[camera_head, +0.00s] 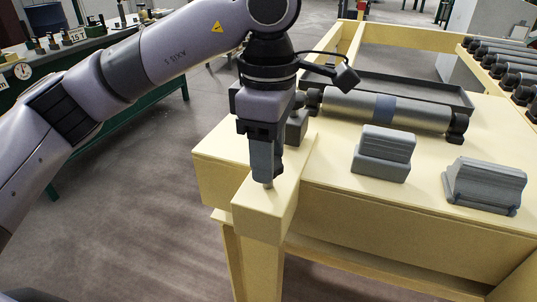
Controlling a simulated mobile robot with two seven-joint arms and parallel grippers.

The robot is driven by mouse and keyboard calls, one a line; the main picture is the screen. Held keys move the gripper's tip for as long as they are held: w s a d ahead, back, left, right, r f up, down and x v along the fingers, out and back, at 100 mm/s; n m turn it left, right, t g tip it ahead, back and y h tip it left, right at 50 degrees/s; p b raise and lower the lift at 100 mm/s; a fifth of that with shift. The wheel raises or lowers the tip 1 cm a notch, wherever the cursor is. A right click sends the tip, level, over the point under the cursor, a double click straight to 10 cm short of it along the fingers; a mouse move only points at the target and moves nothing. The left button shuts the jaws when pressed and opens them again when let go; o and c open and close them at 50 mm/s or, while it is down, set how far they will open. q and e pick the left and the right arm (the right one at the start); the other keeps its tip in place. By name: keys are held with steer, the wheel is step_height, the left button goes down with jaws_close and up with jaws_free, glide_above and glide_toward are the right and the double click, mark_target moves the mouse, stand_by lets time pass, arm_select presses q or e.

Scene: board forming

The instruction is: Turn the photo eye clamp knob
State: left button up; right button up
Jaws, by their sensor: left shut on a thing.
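My left gripper (268,176) points down over the yellow corner post (262,208) of the machine frame. Its fingers are shut on a small part, taken to be the photo eye clamp knob, which they mostly hide. A small pale tip (268,185) shows just below the fingers, at the top of the post. A dark grey block (297,127) stands right behind the gripper, partly covered by it; I cannot tell whether it is the photo eye. My right gripper is not in view.
A grey roller (415,113) with a blue band lies across the yellow table (330,165). Two grey blocks, one in the middle (384,150) and one at the right (484,184), stand in front of it. Several rollers (507,62) line the upper right. Open floor lies left of the post.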

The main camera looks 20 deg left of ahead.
arm_select(q)
steer(key=m, duration=0.4)
steer(key=shift+r+m+b, duration=0.15)
steer(key=shift+m+b, duration=0.15)
steer(key=shift+m, duration=1.6)
steer(key=o, duration=1.1)
steer(key=shift+c, duration=0.2)
step_height(320, 180, up, 6)
steer(key=shift+r+p, duration=0.15)
steer(key=shift+p, duration=0.4)
steer(key=shift+r, duration=0.4)
